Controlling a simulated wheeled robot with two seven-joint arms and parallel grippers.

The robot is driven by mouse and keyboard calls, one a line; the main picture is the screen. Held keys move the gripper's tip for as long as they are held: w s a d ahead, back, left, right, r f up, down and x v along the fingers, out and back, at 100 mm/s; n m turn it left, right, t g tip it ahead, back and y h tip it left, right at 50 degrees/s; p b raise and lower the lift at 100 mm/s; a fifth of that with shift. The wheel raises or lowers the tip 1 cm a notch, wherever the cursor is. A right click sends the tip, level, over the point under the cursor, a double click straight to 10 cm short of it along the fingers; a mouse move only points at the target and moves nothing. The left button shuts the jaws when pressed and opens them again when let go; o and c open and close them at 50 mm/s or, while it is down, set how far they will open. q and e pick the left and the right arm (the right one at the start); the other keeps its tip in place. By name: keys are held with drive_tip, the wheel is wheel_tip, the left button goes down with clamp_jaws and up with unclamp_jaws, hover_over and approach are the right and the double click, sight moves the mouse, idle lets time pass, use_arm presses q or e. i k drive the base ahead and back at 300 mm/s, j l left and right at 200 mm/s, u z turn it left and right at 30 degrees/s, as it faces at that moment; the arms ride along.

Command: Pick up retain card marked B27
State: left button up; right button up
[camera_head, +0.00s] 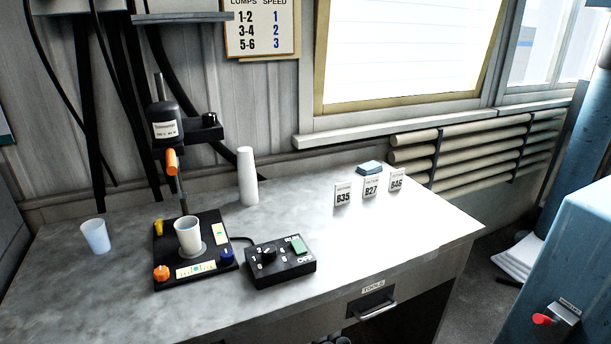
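The retain card marked B27 (371,187) stands upright on the right part of the grey bench. It is a small white card with dark lettering. It stands between two similar cards, B35 (343,195) on its left and B46 (397,180) on its right, with gaps between them. Neither of my grippers shows in the head view.
To the left are a black control box (281,268), a stack of white cups (247,176), the disperser (167,128) with a cup (188,236), and another cup (95,236).

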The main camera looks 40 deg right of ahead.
sight(370, 185)
drive_tip(key=z, duration=1.75)
drive_tip(key=l+u, duration=0.7)
drive_tip(key=i+j, duration=0.05)
drive_tip(key=j, duration=0.05)
